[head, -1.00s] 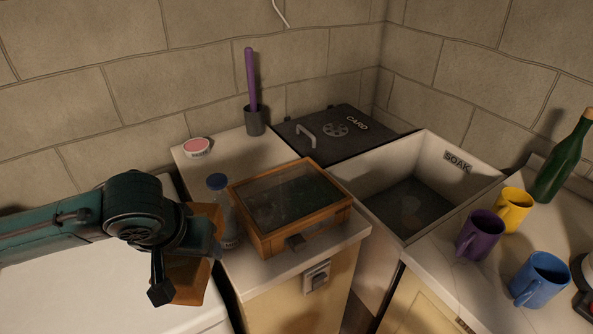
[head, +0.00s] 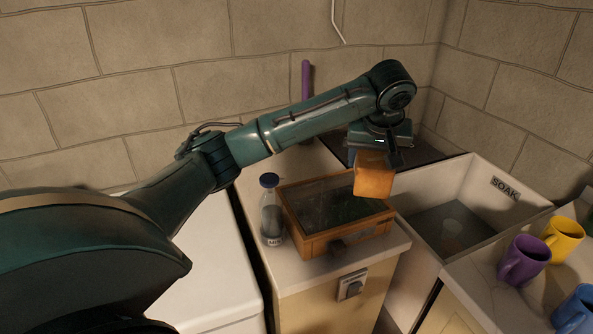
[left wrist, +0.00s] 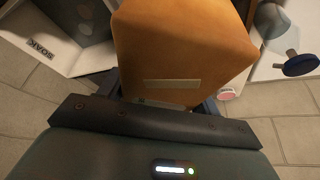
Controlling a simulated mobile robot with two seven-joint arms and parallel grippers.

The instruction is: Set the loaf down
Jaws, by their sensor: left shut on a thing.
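The loaf (head: 374,180) is an orange-brown block. My left gripper (head: 376,156) is shut on it from above. In the head view the loaf covers the back right corner of the glass-topped wooden box (head: 352,238) and hangs beside the sink's left edge. It looks held up in the air, but its exact height over the box is hard to tell. In the left wrist view the loaf (left wrist: 180,45) fills the top middle, with the gripper base below it. The fingers are mostly hidden by the loaf. My right gripper is in neither view.
A blue-capped bottle (head: 271,215) stands left of the box. The sink marked SOAK (head: 510,215) is at the right, with a purple mug (head: 523,262) and a yellow mug (head: 563,240) beside it. A dark panel (head: 425,150) lies behind. The white surface (head: 205,275) at left looks bare.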

